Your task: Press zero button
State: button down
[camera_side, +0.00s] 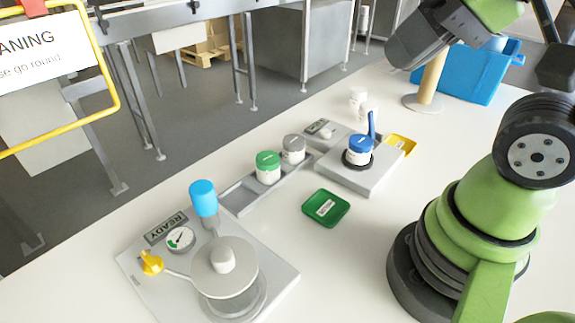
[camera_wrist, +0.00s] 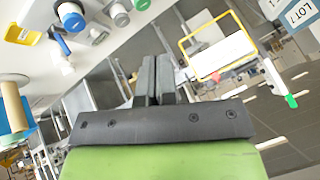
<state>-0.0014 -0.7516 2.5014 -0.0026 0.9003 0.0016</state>
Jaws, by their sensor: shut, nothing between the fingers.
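A grey scale-like platform (camera_side: 372,174) stands on the white table at centre right, with a blue-lidded white jar (camera_side: 359,150) on a dark ring on top. A small unit with a panel (camera_side: 320,128) is at its back left; a zero button is too small to make out. The blue-lidded jar also shows at the top left of the wrist view (camera_wrist: 71,17). My gripper (camera_wrist: 158,62) is shut and empty in the wrist view, its fingers together and touching nothing. It is raised, well away from the platform. In the side view my wrist is at the top right.
A green-lidded jar (camera_side: 268,168) and grey-lidded jar (camera_side: 293,149) sit in a rack left of the platform. A green tray (camera_side: 326,208) lies in front, and a yellow tray (camera_side: 401,145) behind. A wooden post (camera_side: 430,80) and blue bin (camera_side: 470,74) stand behind.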

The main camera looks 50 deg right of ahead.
jog(key=shift+w, duration=0.1)
jog(key=n+g+h, duration=0.2)
jog(key=n+g, duration=0.5)
jog(key=n, duration=1.5)
send_over(326, 132)
notch_tip(326, 132, down, 13)
notch_tip(326, 132, down, 14)
